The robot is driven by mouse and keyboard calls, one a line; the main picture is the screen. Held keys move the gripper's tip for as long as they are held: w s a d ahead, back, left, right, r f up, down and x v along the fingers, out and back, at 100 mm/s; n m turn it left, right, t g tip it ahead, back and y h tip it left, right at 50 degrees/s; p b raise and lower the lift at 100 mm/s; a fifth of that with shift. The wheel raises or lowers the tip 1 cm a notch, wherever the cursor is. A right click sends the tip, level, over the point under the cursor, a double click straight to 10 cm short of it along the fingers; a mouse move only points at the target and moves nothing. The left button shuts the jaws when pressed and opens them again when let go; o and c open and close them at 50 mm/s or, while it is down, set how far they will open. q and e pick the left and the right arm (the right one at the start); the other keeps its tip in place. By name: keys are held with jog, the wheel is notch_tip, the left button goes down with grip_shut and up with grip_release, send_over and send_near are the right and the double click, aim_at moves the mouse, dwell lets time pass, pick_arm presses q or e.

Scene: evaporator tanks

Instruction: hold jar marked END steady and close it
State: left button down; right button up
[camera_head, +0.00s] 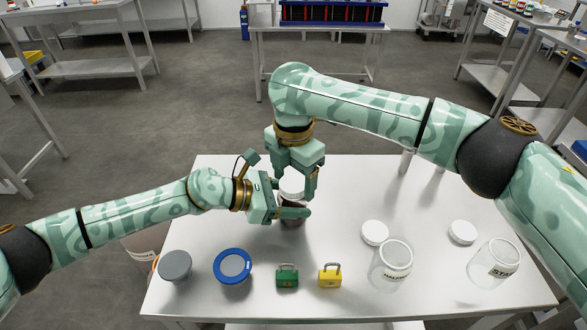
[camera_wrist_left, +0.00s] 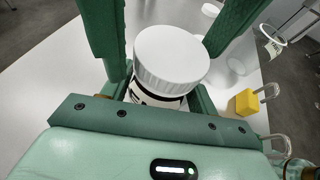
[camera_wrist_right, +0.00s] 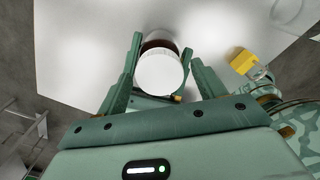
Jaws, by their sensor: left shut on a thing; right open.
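A jar with dark contents (camera_head: 292,221) stands near the back middle of the table. In the left wrist view its black-and-white label (camera_wrist_left: 150,98) is partly hidden and I cannot read it. A white lid (camera_wrist_left: 172,58) sits on its mouth; it also shows in the right wrist view (camera_wrist_right: 160,72). Whether the lid is screwed tight I cannot tell. My left gripper (camera_head: 292,213) is shut on the jar's body from the left. My right gripper (camera_head: 294,188) is above, pointing down, open, with its fingers on either side of the lid.
Two clear jars, marked HALFWAY (camera_head: 391,268) and START (camera_head: 494,264), stand at the right with loose white lids (camera_head: 375,233) and (camera_head: 462,232). Along the front are a grey disc (camera_head: 175,265), a blue-rimmed disc (camera_head: 233,266), a green padlock (camera_head: 287,276) and a yellow padlock (camera_head: 330,276).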

jog(key=c, duration=1)
jog(key=m, duration=1.4)
jog(key=shift+m, duration=0.3)
jog(key=o, duration=1.1)
jog(key=shift+c, duration=0.2)
jog(key=shift+r, duration=0.1)
jog(key=shift+r, duration=2.15)
